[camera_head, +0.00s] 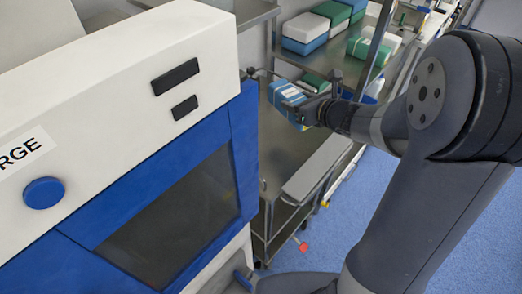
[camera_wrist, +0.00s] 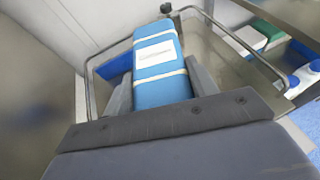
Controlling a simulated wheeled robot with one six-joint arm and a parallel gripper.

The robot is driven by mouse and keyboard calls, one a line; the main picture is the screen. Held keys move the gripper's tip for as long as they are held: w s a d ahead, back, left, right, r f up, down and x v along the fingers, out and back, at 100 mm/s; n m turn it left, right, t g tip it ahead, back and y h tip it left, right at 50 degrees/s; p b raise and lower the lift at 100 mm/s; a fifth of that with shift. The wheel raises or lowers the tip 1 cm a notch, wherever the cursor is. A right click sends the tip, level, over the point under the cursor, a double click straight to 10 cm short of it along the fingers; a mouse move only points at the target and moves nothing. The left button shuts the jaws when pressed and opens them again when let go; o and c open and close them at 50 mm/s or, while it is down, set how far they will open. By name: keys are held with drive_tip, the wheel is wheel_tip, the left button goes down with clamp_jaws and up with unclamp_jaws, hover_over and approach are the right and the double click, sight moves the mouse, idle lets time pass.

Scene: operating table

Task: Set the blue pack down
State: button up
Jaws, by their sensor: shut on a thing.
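The blue pack (camera_head: 288,100) has white bands and a white label. In the head view it is at the end of my arm, over a metal cart (camera_head: 282,158). My gripper (camera_head: 309,108) is shut on it. In the wrist view the blue pack (camera_wrist: 160,65) sits between the two fingers of my gripper (camera_wrist: 162,92), label facing the camera. Behind it in the wrist view are the metal cart's rail (camera_wrist: 90,85) and a darker blue thing (camera_wrist: 116,64). I cannot tell whether the pack touches the surface below.
A large white and blue machine (camera_head: 130,110) with a dark window stands close on the left. Shelves (camera_head: 345,72) behind hold green, blue and white packs (camera_head: 305,28). White bottles with blue caps (camera_wrist: 303,80) stand at right in the wrist view. Blue floor (camera_head: 350,215) is open at right.

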drive_tip(key=s+a+f+n+g+y+b, duration=0.2)
drive_tip(key=a+n+y+b, duration=0.1)
drive_tip(key=a+b, duration=0.3)
drive_tip(key=f, duration=0.6)
drive_tip(key=a+f, duration=0.1)
drive_tip(key=f, duration=0.2)
drive_tip(key=shift+f+b, duration=0.2)
drive_tip(key=shift+b, duration=0.15)
drive_tip(key=shift+f, duration=0.2)
drive_tip(key=o, duration=1.1)
drive_tip(key=shift+r, duration=0.1)
